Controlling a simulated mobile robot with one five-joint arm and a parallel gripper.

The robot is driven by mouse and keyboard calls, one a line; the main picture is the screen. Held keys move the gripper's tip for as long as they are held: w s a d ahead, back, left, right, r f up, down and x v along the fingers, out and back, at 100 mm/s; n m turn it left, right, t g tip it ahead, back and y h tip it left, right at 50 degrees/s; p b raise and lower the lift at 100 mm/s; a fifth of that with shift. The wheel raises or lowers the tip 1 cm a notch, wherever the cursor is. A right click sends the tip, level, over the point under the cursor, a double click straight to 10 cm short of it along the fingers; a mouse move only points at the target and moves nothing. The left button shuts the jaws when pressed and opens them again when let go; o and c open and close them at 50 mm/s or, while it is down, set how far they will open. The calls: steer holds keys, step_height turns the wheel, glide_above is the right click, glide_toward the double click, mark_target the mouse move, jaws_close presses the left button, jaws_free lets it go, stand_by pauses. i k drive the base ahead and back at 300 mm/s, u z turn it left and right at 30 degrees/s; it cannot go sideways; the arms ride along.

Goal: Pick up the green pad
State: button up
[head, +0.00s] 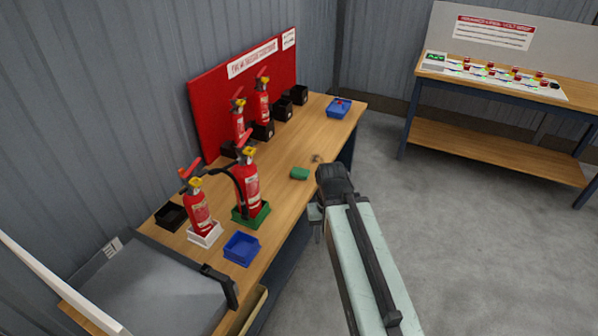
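The green pad (299,173) is a small green block lying flat on the wooden workbench (290,207), near its front edge. My arm reaches in from the bottom right. Its dark end, with my gripper (333,181), is just right of the pad, at the bench's front edge, with a gap between them in the picture. The fingers are not clear from this angle, so I cannot see whether they are open or shut. Nothing shows between them.
Red extinguishers stand on the bench, two in front in a white tray (206,236) and a green tray (262,215). A blue tray (241,249) is nearer. A small brownish item (317,158) lies beyond the pad. Another blue tray (339,108) is at the far end.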

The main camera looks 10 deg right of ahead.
mark_target(300, 173)
steer(key=z, duration=1.55)
steer(key=i, duration=3.8)
steer(key=u, duration=3.4)
